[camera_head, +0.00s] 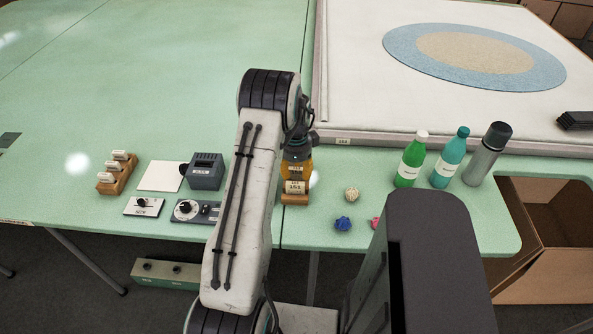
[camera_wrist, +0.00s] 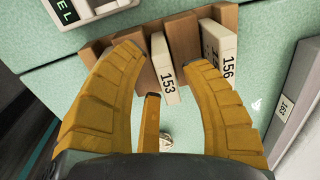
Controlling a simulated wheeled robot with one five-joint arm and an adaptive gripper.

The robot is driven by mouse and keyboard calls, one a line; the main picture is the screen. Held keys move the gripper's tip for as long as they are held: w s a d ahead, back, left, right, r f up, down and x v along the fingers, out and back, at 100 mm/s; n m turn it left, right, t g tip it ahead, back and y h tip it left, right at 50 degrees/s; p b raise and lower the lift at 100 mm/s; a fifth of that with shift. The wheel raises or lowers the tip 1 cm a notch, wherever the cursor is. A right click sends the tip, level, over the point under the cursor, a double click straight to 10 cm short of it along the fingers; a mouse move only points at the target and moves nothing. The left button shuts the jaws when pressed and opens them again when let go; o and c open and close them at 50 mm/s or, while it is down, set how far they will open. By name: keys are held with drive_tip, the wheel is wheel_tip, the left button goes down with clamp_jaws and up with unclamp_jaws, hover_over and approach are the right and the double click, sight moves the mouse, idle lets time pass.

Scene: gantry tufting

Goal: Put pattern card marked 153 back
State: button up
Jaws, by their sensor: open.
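The pattern card marked 153 (camera_wrist: 165,72) is a cream block standing in a wooden rack (camera_wrist: 184,40), between two brown dividers. A card marked 156 (camera_wrist: 222,50) stands to its right in the same rack, with another card partly hidden beside it. My gripper (camera_wrist: 170,70) is open, with its two orange fingers apart on either side of card 153 and a visible gap to it. In the head view my gripper (camera_head: 297,168) points down over the rack (camera_head: 295,199); a cream card (camera_head: 295,186) shows below it and the rest is covered.
Another small rack of cards (camera_head: 117,174) stands at the left, near a white sheet (camera_head: 160,176) and grey devices (camera_head: 206,172). Green (camera_head: 410,162), teal (camera_head: 450,160) and grey (camera_head: 487,155) bottles stand to the right. A blue object (camera_head: 343,224) and a ball (camera_head: 352,194) lie near.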

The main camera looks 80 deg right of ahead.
sight(297, 170)
wheel_tip(297, 170, up, 5)
drive_tip(key=shift+a+r+b, duration=0.1)
drive_tip(key=shift+b, duration=0.3)
drive_tip(key=shift+r+b, duration=0.25)
drive_tip(key=shift+b, duration=0.4)
wheel_tip(297, 170, up, 7)
drive_tip(key=b, duration=0.3)
drive_tip(key=shift+a+f, duration=0.2)
drive_tip(key=shift+a, duration=0.1)
